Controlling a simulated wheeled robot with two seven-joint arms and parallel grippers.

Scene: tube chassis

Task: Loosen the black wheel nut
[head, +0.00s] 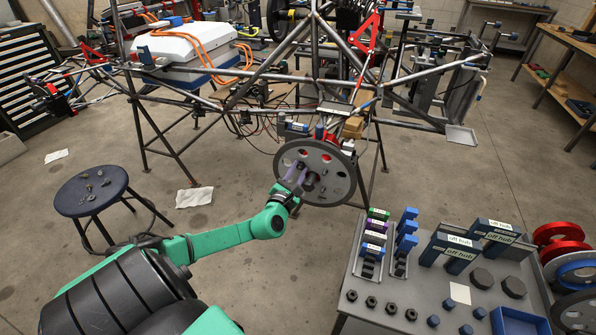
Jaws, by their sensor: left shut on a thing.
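The grey wheel disc (343,183) with round holes is mounted on the tube chassis. A dark hub with the black wheel nut (311,178) is at its middle, small and partly covered. My right gripper is not in view.
A grey bench (404,318) at the lower right carries a tool rack (369,268), labelled blocks (497,232), several dark nuts (391,308) and a blue tray (519,322). A round stool (91,190) stands at left. Chassis tubes (262,72) cross behind the wheel.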

